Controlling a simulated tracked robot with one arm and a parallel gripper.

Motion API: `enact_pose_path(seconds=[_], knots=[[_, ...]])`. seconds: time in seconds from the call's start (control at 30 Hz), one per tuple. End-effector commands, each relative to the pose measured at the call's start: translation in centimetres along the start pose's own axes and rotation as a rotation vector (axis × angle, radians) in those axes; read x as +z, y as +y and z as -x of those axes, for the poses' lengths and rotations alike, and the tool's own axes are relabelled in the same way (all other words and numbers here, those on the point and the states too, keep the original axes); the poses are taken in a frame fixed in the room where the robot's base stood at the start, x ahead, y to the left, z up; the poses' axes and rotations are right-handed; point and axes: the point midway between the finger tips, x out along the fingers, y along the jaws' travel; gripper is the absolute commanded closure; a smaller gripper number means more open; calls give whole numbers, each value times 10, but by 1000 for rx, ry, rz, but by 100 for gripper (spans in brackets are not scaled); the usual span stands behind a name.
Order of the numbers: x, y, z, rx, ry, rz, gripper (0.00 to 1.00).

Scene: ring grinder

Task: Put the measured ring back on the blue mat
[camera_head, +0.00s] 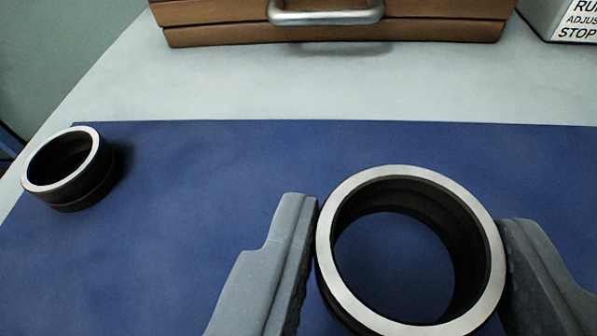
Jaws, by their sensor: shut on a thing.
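My gripper (410,245) is shut on a dark ring with a bright metal top face (345,200). One grey finger presses on each side of the ring. The ring is over the blue mat (200,220), and the mat shows through its hole. Whether the ring touches the mat or hangs above it I cannot tell. The ring's lower edge is cut off by the frame. A second ring of the same look (68,172) is at the mat's left edge, apart from my gripper.
A brown wooden case (340,30) with a metal handle (325,15) stands behind the mat on the pale table (230,85). The mat between the two rings is clear.

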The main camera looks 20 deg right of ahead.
Motion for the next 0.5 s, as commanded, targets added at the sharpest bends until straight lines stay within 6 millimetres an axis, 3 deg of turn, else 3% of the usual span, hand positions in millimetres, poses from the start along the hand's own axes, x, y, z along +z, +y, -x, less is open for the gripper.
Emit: enact_pose_path(seconds=[0.23, 0.5], knots=[[-4, -10, -13, 0, 4, 1, 83], [26, -10, -25, 0, 0, 0, 83]])
